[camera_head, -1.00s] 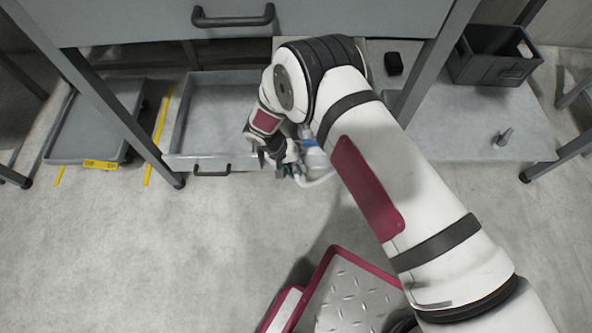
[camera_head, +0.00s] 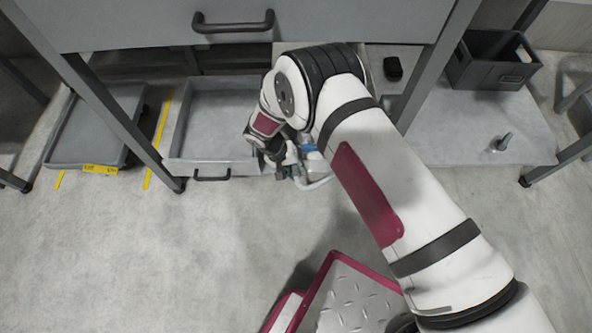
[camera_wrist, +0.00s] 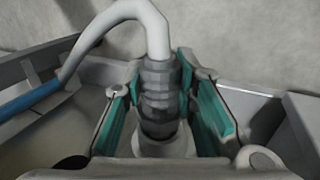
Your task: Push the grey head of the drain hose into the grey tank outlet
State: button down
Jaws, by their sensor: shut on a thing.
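The grey ribbed head (camera_wrist: 158,88) of the drain hose stands between the green-padded jaws of my gripper (camera_wrist: 165,105) in the wrist view. My gripper is shut on it. The white hose (camera_wrist: 133,10) rises from the head and bends left to a blue section (camera_wrist: 30,98). A pale round part (camera_wrist: 160,147) shows below the head; I cannot tell whether it is the tank outlet or how deep the head sits. In the head view my gripper (camera_head: 287,170) is low by the drawer's right end, with the white hose (camera_head: 318,183) beside it; the arm hides much there.
An open grey drawer (camera_head: 212,165) lies left of my gripper. A grey tray (camera_head: 88,158) is farther left, beyond a table leg (camera_head: 125,130). A dark crate (camera_head: 490,72) and a small grey fitting (camera_head: 502,142) stand on the right shelf.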

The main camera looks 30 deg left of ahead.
dwell(0.4)
jog(key=c, duration=1.2)
grip_release()
jog(key=v, duration=1.2)
